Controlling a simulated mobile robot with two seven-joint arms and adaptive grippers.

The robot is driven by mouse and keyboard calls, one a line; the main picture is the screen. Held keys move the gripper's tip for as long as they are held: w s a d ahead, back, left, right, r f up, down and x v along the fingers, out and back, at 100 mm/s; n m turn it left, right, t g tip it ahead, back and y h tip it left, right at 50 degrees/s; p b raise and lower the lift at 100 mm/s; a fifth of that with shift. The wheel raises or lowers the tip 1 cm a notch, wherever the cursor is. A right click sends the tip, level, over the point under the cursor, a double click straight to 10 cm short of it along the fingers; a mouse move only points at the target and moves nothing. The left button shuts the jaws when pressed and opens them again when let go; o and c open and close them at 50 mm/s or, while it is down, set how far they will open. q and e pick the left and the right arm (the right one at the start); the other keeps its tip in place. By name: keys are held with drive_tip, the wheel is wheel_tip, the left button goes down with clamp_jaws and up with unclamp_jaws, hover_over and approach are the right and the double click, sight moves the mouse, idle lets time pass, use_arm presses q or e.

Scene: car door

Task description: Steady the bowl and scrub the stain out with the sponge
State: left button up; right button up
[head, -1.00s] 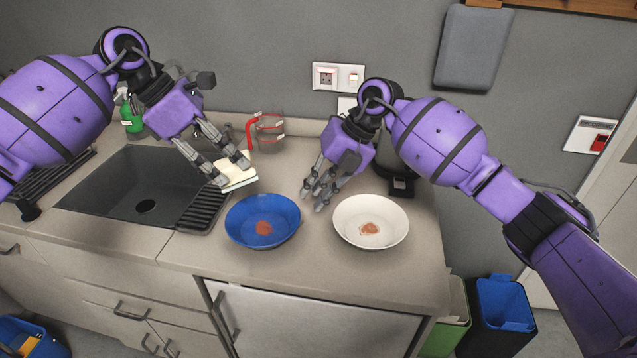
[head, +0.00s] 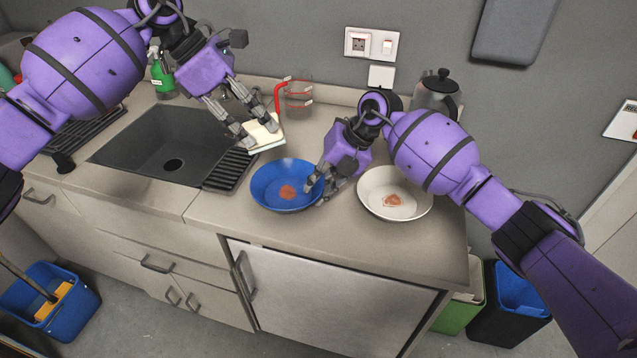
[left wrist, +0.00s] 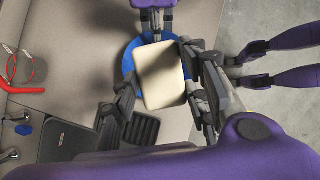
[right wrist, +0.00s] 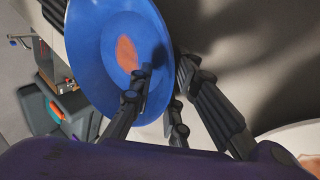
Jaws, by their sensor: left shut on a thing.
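My left gripper (head: 258,132) is shut on a pale sponge (head: 266,138), held above the counter behind the blue bowl. The sponge also shows in the left wrist view (left wrist: 162,75), with part of the blue bowl beyond it. The blue bowl (head: 262,188) sits upright on the counter with a reddish-brown stain (head: 287,192) inside. My right gripper (head: 318,193) is at the bowl's right rim. In the right wrist view its fingers (right wrist: 165,95) straddle the rim, one over the inside and others outside, with a gap between them; contact is unclear.
A white bowl (head: 408,211) with a similar stain stands to the right, near my right arm. A sink (head: 130,150) with a ribbed drainer lies left. A measuring jug (head: 298,98) and a kettle (head: 437,95) stand behind. The counter's front edge is close to the bowls.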

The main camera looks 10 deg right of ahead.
sight(284, 141)
idle(0.4)
use_arm(q)
drive_tip(key=shift+s+d+f, duration=0.1)
drive_tip(key=shift+s+d, duration=0.05)
drive_tip(key=shift+d, duration=0.15)
drive_tip(key=shift+y, duration=0.6)
drive_tip(key=d+f, duration=0.1)
drive_tip(key=s+d+f, duration=0.1)
drive_tip(key=d+f, duration=0.1)
drive_tip(key=shift+d+f, duration=0.1)
drive_tip(key=f+n, duration=0.1)
drive_tip(key=d+f+n+t+y, duration=0.1)
drive_tip(key=shift+w+d+n+t, duration=0.25)
drive_tip(key=shift+w+n+t, duration=0.05)
drive_tip(key=shift+w, duration=0.1)
drive_tip(key=shift+w+f+n, duration=0.2)
drive_tip(key=shift+w+n, duration=0.05)
drive_tip(key=shift+n, duration=0.35)
drive_tip(key=shift+w+a+n+t+y, duration=0.4)
drive_tip(key=shift+n+y, duration=0.2)
drive_tip(key=shift+n, duration=0.3)
drive_tip(key=shift+f, duration=4.5)
